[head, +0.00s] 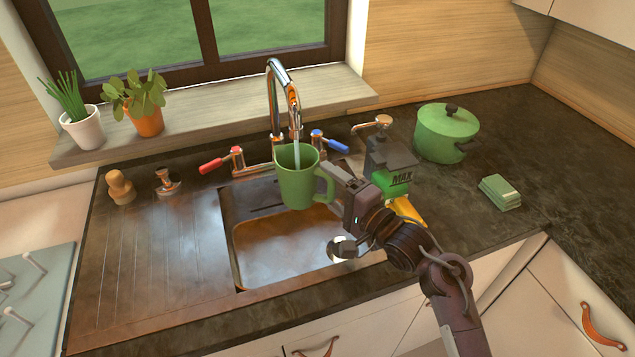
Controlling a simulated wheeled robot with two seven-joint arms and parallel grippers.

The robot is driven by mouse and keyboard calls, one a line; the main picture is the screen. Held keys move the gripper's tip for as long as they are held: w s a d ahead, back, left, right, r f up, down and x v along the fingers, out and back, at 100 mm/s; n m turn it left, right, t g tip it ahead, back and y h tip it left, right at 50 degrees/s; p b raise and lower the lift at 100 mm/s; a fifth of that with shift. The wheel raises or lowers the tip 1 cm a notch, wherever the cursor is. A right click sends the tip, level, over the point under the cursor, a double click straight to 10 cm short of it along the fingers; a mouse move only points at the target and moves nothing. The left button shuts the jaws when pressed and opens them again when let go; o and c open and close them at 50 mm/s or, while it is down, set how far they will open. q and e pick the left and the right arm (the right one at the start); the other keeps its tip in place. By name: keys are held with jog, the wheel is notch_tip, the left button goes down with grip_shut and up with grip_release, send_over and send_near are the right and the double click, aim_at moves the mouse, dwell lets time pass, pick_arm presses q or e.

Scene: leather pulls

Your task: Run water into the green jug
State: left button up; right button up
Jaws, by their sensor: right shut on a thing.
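The green jug (295,186) is upright over the sink (238,268), under the chrome tap spout (271,88). A pale stream of water (297,150) runs from the spout into the jug's open top. My right gripper (330,182) is shut on the jug's handle, at the jug's right side. The water level inside the jug is hidden. The red tap lever (214,164) points left and the blue tap lever (328,142) points right. My left gripper is not in view.
A dark container with a green MAX label (398,180) stands close behind my right arm. A green lidded pot (445,134) and a green sponge-like block (499,192) are on the right counter. Potted plants (144,118) stand on the sill. The left drainer (150,250) is clear.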

jog(key=shift+r, duration=0.1)
jog(key=s+d+p, duration=0.2)
jog(key=s+p, duration=0.3)
jog(key=s, duration=0.2)
jog(key=shift+d, duration=0.3)
